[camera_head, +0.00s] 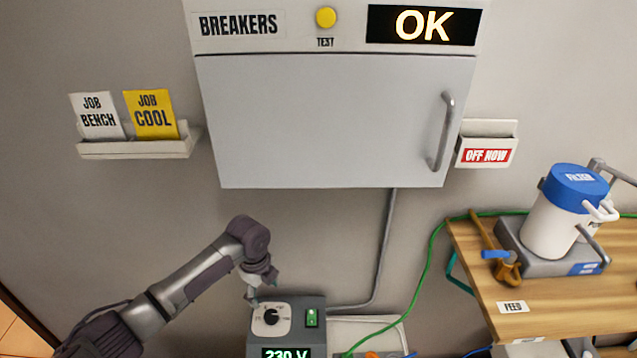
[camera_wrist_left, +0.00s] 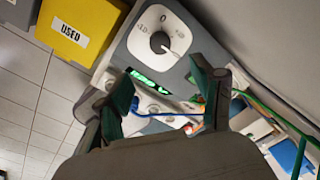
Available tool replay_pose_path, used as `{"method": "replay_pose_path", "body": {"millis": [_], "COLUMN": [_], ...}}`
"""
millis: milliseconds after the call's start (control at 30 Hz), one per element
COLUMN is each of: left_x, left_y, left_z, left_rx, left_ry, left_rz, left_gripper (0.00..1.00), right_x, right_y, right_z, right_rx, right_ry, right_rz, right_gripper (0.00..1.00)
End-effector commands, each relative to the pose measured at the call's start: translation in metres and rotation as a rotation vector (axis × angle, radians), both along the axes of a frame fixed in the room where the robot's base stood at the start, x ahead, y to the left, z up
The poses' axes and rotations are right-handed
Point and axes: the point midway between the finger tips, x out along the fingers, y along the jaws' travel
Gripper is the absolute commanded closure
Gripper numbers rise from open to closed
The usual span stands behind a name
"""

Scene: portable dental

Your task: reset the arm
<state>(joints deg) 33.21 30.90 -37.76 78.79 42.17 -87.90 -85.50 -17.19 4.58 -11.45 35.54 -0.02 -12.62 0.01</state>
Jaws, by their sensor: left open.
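My left arm comes in from the lower left in the head view. Its left gripper (camera_head: 262,290) is just above the grey power box (camera_head: 257,337), beside the box's dial (camera_head: 271,317). In the left wrist view the left gripper (camera_wrist_left: 160,100) is open and empty. Its two fingers are apart, and the dial (camera_wrist_left: 160,42) shows beyond them. The box has a green rocker switch (camera_head: 311,317) and a green display reading 230 V (camera_head: 286,353). My right gripper is not in view.
A closed breakers cabinet (camera_head: 330,120) with an OK display (camera_head: 424,26) hangs above. A wooden bench (camera_head: 550,310) with a blue-lidded filter canister (camera_head: 560,215) stands right. A green cable (camera_head: 427,262) runs between. A yellow USED bin (camera_wrist_left: 78,32) is beside the box.

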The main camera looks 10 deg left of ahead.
Motion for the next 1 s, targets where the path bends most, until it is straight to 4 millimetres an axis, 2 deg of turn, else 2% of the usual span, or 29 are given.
{"method": "replay_pose_path", "body": {"millis": [67,167,267,333,400,500,600,700,1000], "left_x": [-0.002,-0.017,-0.047,-0.075,-0.103,-0.142,-0.174,-0.197,-0.246], "left_y": [-0.003,-0.020,-0.050,-0.074,-0.093,-0.108,-0.110,-0.105,-0.080], "left_z": [-0.002,-0.010,-0.023,-0.029,-0.030,-0.024,-0.014,-0.003,0.023], "left_rx": [-0.002,-0.022,-0.062,-0.103,-0.148,-0.209,-0.255,-0.283,-0.316], "left_ry": [0.000,0.000,-0.007,-0.016,-0.028,-0.042,-0.055,-0.067,-0.105], "left_rz": [0.004,0.040,0.140,0.254,0.397,0.633,0.871,1.061,1.468], "left_gripper": [0.33,0.33,0.33,0.33,0.33,0.33,0.33,0.33,0.33], "right_x": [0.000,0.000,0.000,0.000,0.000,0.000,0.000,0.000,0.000], "right_y": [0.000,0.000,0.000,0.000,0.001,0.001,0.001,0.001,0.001], "right_z": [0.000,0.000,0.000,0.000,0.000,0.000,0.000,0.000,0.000], "right_rx": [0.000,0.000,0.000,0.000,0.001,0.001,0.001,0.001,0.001], "right_ry": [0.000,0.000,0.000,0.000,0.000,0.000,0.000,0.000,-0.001], "right_rz": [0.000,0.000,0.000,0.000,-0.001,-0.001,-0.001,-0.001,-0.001], "right_gripper": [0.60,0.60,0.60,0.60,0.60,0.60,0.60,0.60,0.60]}}
